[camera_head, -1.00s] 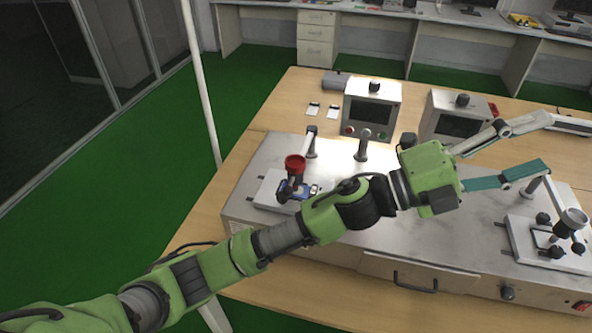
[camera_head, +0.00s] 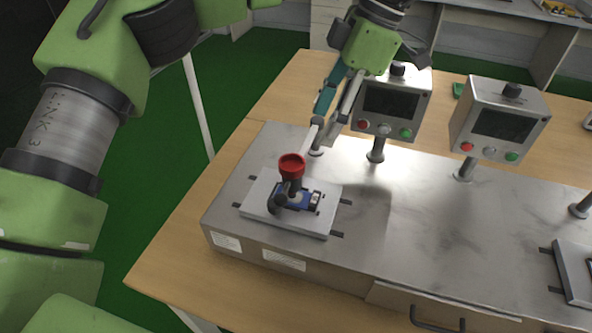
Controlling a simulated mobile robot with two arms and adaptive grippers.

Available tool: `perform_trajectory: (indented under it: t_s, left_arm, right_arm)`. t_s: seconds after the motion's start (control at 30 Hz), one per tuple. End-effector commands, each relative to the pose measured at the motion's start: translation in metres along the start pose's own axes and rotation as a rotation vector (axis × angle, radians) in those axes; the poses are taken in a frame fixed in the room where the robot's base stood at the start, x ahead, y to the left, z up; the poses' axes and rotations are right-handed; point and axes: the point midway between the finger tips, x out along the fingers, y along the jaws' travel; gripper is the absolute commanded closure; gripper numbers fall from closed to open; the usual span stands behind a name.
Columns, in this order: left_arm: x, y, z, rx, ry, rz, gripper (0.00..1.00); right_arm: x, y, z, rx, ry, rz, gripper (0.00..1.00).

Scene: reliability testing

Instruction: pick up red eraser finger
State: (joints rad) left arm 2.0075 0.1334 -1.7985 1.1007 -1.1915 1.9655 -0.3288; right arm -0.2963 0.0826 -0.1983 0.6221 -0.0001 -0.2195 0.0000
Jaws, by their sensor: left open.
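The red eraser finger (camera_head: 292,166) is a red round cup-like cap on a dark stem at the end of the left tester's lever. It stands above a small plate with a blue item (camera_head: 298,198) clamped on it. My left gripper (camera_head: 325,128) points down from above, just behind and to the right of the red cap, near the lever and its post. One finger is teal, the other grey. My right gripper is out of view.
The metal tester bench (camera_head: 420,215) stands on a wooden table (camera_head: 165,255). The left box is close beside my gripper.

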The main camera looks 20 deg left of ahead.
Motion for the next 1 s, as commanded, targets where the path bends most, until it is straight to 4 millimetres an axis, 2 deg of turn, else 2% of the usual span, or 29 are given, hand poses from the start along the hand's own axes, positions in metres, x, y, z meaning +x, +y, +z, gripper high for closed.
perform_trajectory:
  t_s: [0.07,0.17,0.4,0.5,0.77,1.0]
  left_arm:
    - [-0.004,0.005,-0.014,-0.026,0.035,0.017,0.44]
    - [0.004,0.007,-0.02,-0.034,0.051,0.021,0.44]
    - [0.052,0.007,-0.022,-0.032,0.049,0.019,0.44]
    - [0.066,0.008,-0.022,-0.032,0.049,0.019,0.44]
    - [0.084,0.008,-0.022,-0.033,0.048,0.02,0.44]
    - [0.117,0.009,-0.02,-0.034,0.049,0.02,0.44]
  right_arm:
    - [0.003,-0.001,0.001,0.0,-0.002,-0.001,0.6]
    - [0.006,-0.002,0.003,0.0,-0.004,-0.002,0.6]
    - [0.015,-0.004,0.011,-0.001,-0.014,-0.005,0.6]
    - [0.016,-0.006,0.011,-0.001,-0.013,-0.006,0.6]
    - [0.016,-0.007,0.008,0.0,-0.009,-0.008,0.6]
    - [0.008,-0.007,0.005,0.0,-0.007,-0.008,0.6]
